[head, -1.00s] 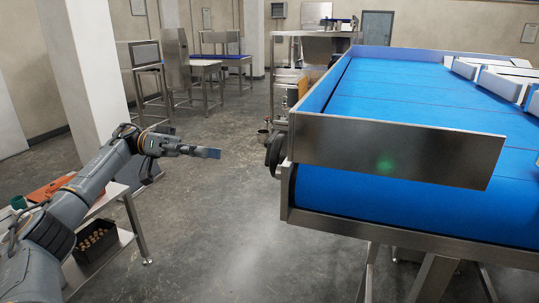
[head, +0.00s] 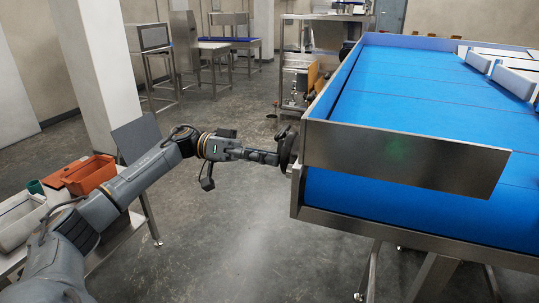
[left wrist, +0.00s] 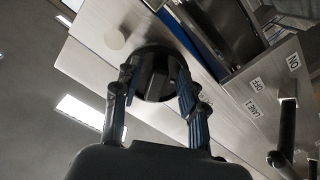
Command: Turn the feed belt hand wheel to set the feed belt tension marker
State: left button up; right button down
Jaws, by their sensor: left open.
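The feed belt hand wheel (head: 288,143) is a dark round wheel on the left end of the feed belt (head: 400,205) frame. My left gripper (head: 274,157) is right at the wheel, its arm reaching in from the left. In the left wrist view the wheel (left wrist: 157,58) has a dark block-like hub. The open fingers (left wrist: 155,100) stand on either side of its near part. I cannot tell whether they touch it. I cannot make out the tension marker. My right gripper is not in view.
A steel guard plate (head: 400,158) stands just right of the wheel. The left wrist view shows a panel labelled ON, OFF and LANE 1 (left wrist: 262,95), with a dark lever (left wrist: 287,130). An orange bin (head: 89,174) is at left. Open floor lies below the arm.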

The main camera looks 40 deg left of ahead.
pick_arm(q)
grip_shut()
jog(key=shift+m, duration=0.3)
jog(key=shift+w+a+r+m+b, duration=0.1)
jog(key=shift+w+r+m+b, duration=0.25)
jog(key=shift+m+b, duration=2.25)
jog(key=shift+w+a+r+m+b, duration=0.2)
jog(key=shift+w+m, duration=0.3)
jog(key=shift+m, duration=4.35)
jog(key=shift+w+a+r+m+b, duration=0.15)
jog(key=shift+w+m+b, duration=0.25)
jog(key=shift+m+b, duration=2.2)
jog(key=m+p, duration=0.2)
jog(key=shift+d+m, duration=0.15)
jog(key=shift+m, duration=0.2)
